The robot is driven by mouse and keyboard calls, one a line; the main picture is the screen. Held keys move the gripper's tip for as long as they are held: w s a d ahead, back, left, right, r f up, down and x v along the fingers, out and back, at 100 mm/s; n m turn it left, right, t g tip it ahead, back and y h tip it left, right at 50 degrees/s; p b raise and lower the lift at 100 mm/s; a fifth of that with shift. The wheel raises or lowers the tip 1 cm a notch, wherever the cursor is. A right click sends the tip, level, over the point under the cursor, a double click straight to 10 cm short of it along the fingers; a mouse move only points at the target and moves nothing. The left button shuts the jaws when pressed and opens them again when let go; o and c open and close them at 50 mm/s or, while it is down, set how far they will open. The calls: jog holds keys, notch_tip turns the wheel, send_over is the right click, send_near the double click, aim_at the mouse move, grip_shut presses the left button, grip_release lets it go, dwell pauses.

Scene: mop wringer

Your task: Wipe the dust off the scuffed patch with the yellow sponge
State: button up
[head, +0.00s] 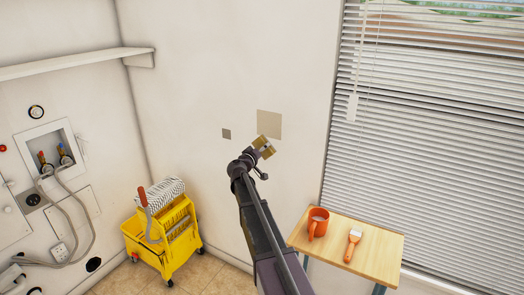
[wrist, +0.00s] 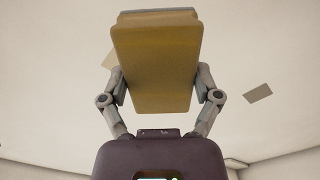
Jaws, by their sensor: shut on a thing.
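The yellow sponge (wrist: 155,70) is held between the two fingers of my gripper (wrist: 158,85) and fills the middle of the wrist view. It has a thin grey layer along its top edge there. In the head view my gripper (head: 263,147) holds the sponge up by the white wall, just below a beige square patch (head: 269,124). A smaller dark grey square (head: 226,133) is on the wall to the left. Which square is the scuffed patch I cannot tell. I cannot tell whether the sponge touches the wall.
A yellow mop bucket with wringer (head: 165,240) stands on the tiled floor at left. A small wooden table (head: 385,247) at right holds an orange mug (head: 318,222) and an orange-handled brush (head: 353,244). Blinds (head: 425,130) cover the window. A shelf (head: 80,62) juts out upper left.

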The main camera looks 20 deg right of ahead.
aim_at(275, 121)
jog(key=shift+w, duration=0.1)
jog(key=shift+x, duration=2.95)
jog(key=shift+x, duration=1)
jog(key=shift+r, duration=0.15)
jog(key=shift+r+p, duration=1.9)
jog(key=shift+p, duration=0.15)
jog(key=shift+r, duration=0.1)
jog(key=shift+r+p, duration=1.95)
jog(key=shift+p, duration=0.1)
jog(key=shift+r, duration=0.1)
